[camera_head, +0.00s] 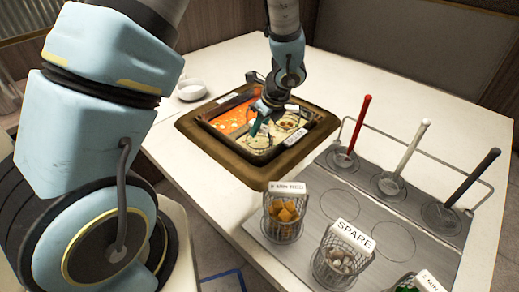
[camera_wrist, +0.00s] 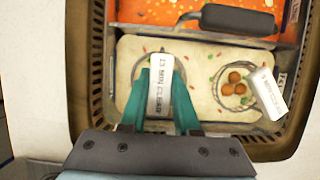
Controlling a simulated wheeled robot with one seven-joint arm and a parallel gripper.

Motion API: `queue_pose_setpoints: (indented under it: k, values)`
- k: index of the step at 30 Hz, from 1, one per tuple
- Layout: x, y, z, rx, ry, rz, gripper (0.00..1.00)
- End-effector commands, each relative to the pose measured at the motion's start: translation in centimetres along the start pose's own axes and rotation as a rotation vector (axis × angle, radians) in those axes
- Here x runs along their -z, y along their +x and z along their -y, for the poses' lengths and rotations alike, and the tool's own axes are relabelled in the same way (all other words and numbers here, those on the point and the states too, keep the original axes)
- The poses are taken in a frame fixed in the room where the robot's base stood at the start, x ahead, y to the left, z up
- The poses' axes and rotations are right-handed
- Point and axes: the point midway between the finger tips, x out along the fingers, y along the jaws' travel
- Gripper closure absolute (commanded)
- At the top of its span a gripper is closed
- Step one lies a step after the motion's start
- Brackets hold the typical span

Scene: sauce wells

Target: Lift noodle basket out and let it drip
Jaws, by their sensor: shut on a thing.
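My gripper (camera_wrist: 157,92) has teal fingers shut around the tagged handle of a wire basket (camera_wrist: 138,68) in the pale broth section of the pot. Its white tag (camera_wrist: 160,86) reads "MIN CLEAR" and lies between the fingers. The basket's contents are mostly hidden by the tag and fingers, so I cannot confirm noodles. The basket rim looks to be at broth level; I cannot tell how deep it sits. In the head view my gripper (camera_head: 263,117) is over the pot, partly hiding this basket.
The pot (camera_head: 222,148) has a broad brown rim. A basket of brown balls (camera_wrist: 235,88) sits right of the held one. A dark handle (camera_wrist: 238,20) crosses the red broth. Filled baskets (camera_head: 284,226) and upright ladles (camera_head: 360,125) stand on the front-right rack. White bowls (camera_head: 191,90) stand left.

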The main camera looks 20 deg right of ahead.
Motion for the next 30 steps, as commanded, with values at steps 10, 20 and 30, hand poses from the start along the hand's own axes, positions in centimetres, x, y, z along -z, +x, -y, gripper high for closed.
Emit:
queue_pose_setpoints:
  k: [10, 20, 30]
  values:
    - [0.0, 0.0, 0.0, 0.000, 0.000, 0.001, 1.00]
    - [-0.9, -1.9, 0.1, 0.004, -0.005, 0.001, 1.00]
    - [-3.3, -7.8, 0.1, 0.004, -0.004, 0.000, 1.00]
